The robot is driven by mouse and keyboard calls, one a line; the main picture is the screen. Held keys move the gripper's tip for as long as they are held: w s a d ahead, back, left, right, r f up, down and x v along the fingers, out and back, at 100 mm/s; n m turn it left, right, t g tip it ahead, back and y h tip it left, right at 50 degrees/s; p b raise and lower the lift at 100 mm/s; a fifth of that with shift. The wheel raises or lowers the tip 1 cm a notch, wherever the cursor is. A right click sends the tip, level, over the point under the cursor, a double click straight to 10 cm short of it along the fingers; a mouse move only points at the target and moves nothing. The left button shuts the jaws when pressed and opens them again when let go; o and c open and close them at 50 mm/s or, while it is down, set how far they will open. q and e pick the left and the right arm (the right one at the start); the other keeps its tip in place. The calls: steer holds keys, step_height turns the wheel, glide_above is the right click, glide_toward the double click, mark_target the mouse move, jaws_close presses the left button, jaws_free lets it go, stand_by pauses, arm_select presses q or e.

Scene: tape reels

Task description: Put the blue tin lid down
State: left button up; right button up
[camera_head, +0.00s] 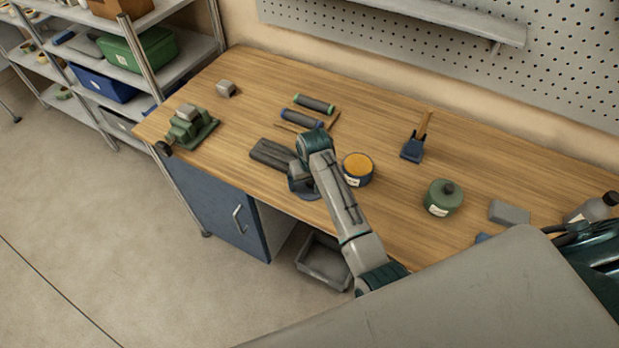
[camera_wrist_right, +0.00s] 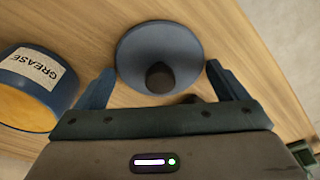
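The blue tin lid (camera_wrist_right: 140,52) lies flat on the wood, with its dark round knob (camera_wrist_right: 160,77) up. In the head view the lid (camera_head: 308,194) is near the table's front edge, partly hidden by my right gripper (camera_head: 301,186). In the right wrist view my right gripper (camera_wrist_right: 160,76) is open; its blue fingers stand wide apart on either side of the knob, clear of it. The open grease tin (camera_wrist_right: 38,78), blue with orange contents, stands beside the lid; it also shows in the head view (camera_head: 353,181). My left gripper is not in view.
The wooden workbench (camera_head: 385,205) carries a green vise (camera_head: 190,128), two rollers (camera_head: 314,104), a blue scraper-like tool (camera_head: 412,150) and a green round container (camera_head: 443,197). A dark grey flat item (camera_head: 268,152) lies left of my gripper. A grey bin (camera_head: 325,263) is below.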

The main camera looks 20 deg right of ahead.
mark_target(312, 192)
steer(key=shift+o, duration=0.2)
steer(key=shift+s, duration=0.15)
steer(key=shift+s+r, duration=0.25)
steer(key=shift+r, duration=0.05)
steer(key=shift+r+b, duration=0.35)
steer(key=shift+r, duration=0.1)
step_height(312, 192, up, 11)
steer(key=s+b, duration=0.1)
steer(key=b, duration=0.1)
steer(key=shift+s, duration=0.25)
steer(key=shift+a+f, duration=0.1)
steer(key=shift+f, duration=0.05)
